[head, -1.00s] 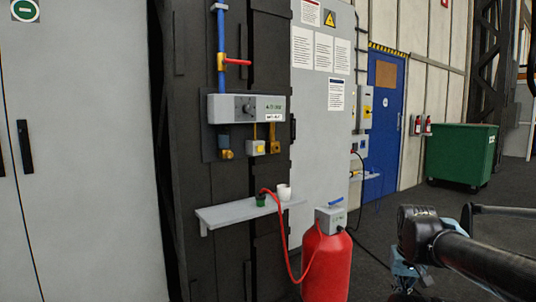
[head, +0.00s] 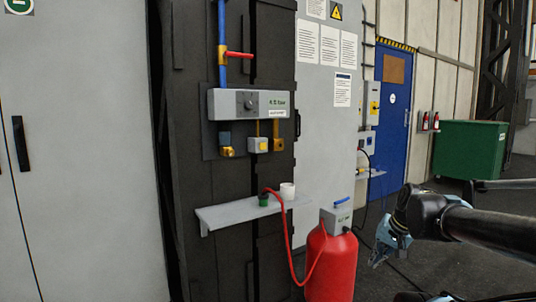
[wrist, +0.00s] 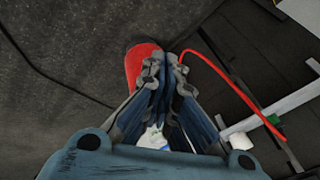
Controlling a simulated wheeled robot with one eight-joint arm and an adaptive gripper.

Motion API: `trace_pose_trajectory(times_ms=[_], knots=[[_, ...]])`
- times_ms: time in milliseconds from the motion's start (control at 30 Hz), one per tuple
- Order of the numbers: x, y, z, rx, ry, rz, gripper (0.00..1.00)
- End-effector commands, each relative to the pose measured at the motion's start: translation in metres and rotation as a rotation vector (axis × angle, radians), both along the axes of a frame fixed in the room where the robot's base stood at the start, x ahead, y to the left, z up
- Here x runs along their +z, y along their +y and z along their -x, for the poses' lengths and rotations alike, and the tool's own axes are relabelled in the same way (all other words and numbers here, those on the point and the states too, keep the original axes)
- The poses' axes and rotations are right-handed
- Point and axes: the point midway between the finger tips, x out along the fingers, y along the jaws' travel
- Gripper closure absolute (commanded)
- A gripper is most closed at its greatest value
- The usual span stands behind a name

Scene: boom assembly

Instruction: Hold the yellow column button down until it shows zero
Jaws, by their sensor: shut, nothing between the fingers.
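The yellow button (head: 263,146) sits on a small grey box on the dark column, below a grey panel (head: 250,104) with a knob and a small green display whose text I cannot read for certain. My gripper (head: 376,262) is at the right in the head view, well apart from the button, lower and to its right. In the wrist view my gripper (wrist: 166,62) points down towards the floor, its fingers shut with nothing held. The button is not seen in the wrist view.
A grey shelf (head: 240,213) with a green item (head: 263,200) and a white cup (head: 287,191) juts from the column (head: 185,150). A red tank (head: 330,268) with a red hose stands on the floor between the column and my gripper. A green bin (head: 470,150) stands far right.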

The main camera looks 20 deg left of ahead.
Motion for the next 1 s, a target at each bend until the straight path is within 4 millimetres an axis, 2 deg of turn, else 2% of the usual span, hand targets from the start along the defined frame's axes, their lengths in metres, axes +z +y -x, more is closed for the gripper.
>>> trace_pose_trajectory(times_ms=[33, 200, 367, 600, 800, 1000], knots=[[0.016, 0.023, -0.018, -0.037, -0.016, -0.090, 1.00], [0.069, 0.095, -0.071, -0.205, -0.014, -0.427, 1.00], [0.122, 0.158, -0.115, -0.370, 0.062, -0.750, 1.00], [0.192, 0.238, -0.173, -0.634, 0.306, -1.213, 1.00], [0.231, 0.291, -0.215, -0.864, 0.600, -1.534, 1.00], [0.244, 0.324, -0.242, -1.040, 0.846, -1.720, 1.00]])
